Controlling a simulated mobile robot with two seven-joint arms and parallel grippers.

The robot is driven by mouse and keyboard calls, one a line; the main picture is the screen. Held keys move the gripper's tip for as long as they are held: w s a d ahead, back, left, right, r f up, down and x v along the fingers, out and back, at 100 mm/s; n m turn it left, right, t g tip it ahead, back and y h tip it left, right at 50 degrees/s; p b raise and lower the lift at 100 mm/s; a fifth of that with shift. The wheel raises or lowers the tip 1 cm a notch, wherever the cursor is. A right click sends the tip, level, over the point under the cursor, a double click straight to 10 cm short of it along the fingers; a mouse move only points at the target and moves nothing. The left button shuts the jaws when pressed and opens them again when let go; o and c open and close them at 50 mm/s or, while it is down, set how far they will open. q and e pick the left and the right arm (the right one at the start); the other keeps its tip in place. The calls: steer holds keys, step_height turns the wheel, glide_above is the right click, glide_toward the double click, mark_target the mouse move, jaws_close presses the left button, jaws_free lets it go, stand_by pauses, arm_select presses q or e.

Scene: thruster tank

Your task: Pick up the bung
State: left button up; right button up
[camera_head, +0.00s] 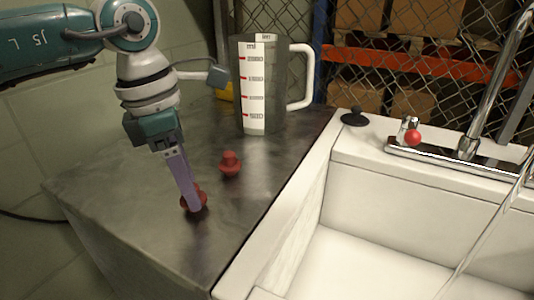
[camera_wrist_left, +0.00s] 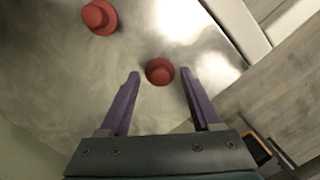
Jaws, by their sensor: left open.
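Two red bungs are on the dark metal counter (camera_head: 120,195). One bung (camera_head: 230,163) stands in the open, in front of the jug; it also shows at the upper left of the left wrist view (camera_wrist_left: 99,17). The nearer bung (camera_head: 203,197) is partly hidden behind my left gripper (camera_head: 191,206). In the left wrist view, that bung (camera_wrist_left: 160,71) appears between the tips of my open purple fingers (camera_wrist_left: 160,76), with a gap on each side. Whether the fingers reach down around it or hover above it I cannot tell. My right gripper is not in view.
A clear measuring jug (camera_head: 262,95) with a white handle stands at the back of the counter. A white sink (camera_head: 355,235) with a tap (camera_head: 468,145) adjoins on the right. A black stopper (camera_head: 354,118) sits on its rim. The counter's front left is clear.

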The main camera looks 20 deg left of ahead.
arm_select(q)
steer(key=shift+f, duration=0.15)
jaws_close()
stand_by(0.4)
